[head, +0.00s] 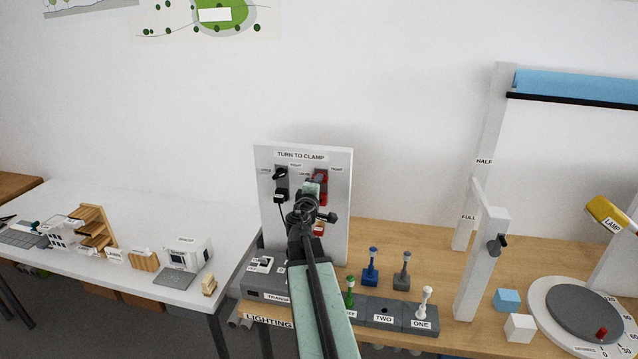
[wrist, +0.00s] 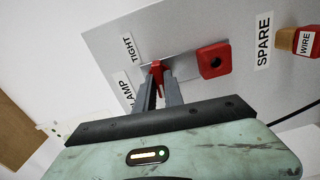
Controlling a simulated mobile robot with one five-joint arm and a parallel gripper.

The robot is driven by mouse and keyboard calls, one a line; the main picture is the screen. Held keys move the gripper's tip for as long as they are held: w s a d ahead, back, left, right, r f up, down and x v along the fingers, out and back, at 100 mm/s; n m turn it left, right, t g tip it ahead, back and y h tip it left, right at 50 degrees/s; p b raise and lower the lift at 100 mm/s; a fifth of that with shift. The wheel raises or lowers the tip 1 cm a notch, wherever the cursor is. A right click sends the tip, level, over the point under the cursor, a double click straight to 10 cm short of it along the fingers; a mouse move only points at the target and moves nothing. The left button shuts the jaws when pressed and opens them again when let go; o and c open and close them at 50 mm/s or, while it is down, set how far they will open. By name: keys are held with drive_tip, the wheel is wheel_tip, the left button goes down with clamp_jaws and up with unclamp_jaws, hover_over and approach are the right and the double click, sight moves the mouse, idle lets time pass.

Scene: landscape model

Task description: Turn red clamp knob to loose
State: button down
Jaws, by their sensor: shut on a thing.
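The red clamp knob (wrist: 157,68) is on the upright light-grey panel (wrist: 100,45), between the tips of my gripper (wrist: 159,82). My gripper is shut on it, and the fingers hide part of it. The label TIGHT (wrist: 130,47) is beside the knob, and a partly hidden label reading "AMP" (wrist: 124,86) is close by. In the head view my gripper (head: 314,188) is in front of the panel's upper right, below red parts (head: 321,175). I cannot tell the knob's exact angle.
A second red block (wrist: 213,60) sits on the panel close to my gripper. A black knob (head: 280,174) is on the panel's left. Several coloured levers (head: 371,266) stand on the wooden table (head: 430,250) to the right. A white table (head: 130,210) with small models is left.

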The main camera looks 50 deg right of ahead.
drive_tip(key=shift+a+n, duration=0.15)
drive_tip(key=shift+n, duration=0.45)
drive_tip(key=c, duration=1.4)
unclamp_jaws()
drive_tip(key=shift+w, duration=0.1)
drive_tip(key=shift+c, duration=0.2)
